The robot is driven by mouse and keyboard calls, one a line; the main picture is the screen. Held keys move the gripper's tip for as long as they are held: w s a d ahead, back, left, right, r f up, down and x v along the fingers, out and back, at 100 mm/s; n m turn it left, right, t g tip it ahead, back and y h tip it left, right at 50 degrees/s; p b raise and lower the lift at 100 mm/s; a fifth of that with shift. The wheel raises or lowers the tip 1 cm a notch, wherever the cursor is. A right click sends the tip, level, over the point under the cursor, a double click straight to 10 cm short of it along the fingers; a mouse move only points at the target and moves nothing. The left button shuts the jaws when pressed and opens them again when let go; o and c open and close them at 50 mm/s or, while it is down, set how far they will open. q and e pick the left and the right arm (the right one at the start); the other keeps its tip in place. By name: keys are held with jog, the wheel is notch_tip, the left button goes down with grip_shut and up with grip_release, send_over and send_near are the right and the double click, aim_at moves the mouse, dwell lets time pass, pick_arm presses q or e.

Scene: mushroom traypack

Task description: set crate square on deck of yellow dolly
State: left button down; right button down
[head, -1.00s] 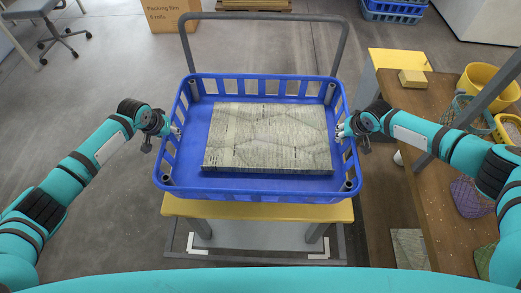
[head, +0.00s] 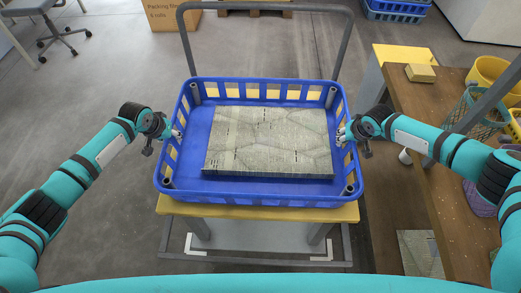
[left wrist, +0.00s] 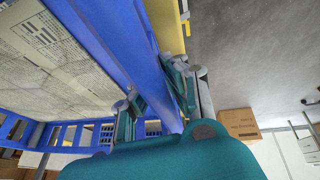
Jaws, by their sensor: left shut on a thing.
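The blue crate (head: 260,198) is level above the deck of the yellow dolly (head: 300,213), with a flat grey-beige patterned slab (head: 268,142) inside. A strip of deck shows along the crate's near side, and yellow shows through its slots. The crate hides most of the deck; I cannot tell whether they touch. My left gripper (head: 176,132) is shut on the crate's left wall. In the left wrist view its fingers (left wrist: 160,105) straddle the blue wall (left wrist: 110,50). My right gripper (head: 343,134) is at the right wall; its fingers are too small to judge.
The dolly's grey handle (head: 265,5) rises behind the crate. A wooden bench (head: 440,125) on the right bears a yellow block (head: 420,73), yellow tubs (head: 484,75) and a basket (head: 463,112). A cardboard box (head: 172,14) stands at the back. The floor left is mostly clear.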

pick_arm(q)
jog(key=c, duration=1.4)
grip_release()
jog(key=shift+c, duration=0.2)
pick_arm(e)
jog(key=c, duration=1.4)
grip_release()
jog(key=shift+c, duration=0.2)
pick_arm(q)
jog(key=shift+r, duration=0.1)
jog(key=v, duration=1.1)
jog(key=shift+s+r, duration=0.2)
jog(key=shift+r, duration=0.15)
pick_arm(e)
jog(key=v, duration=1.2)
pick_arm(q)
jog(key=shift+a, duration=0.1)
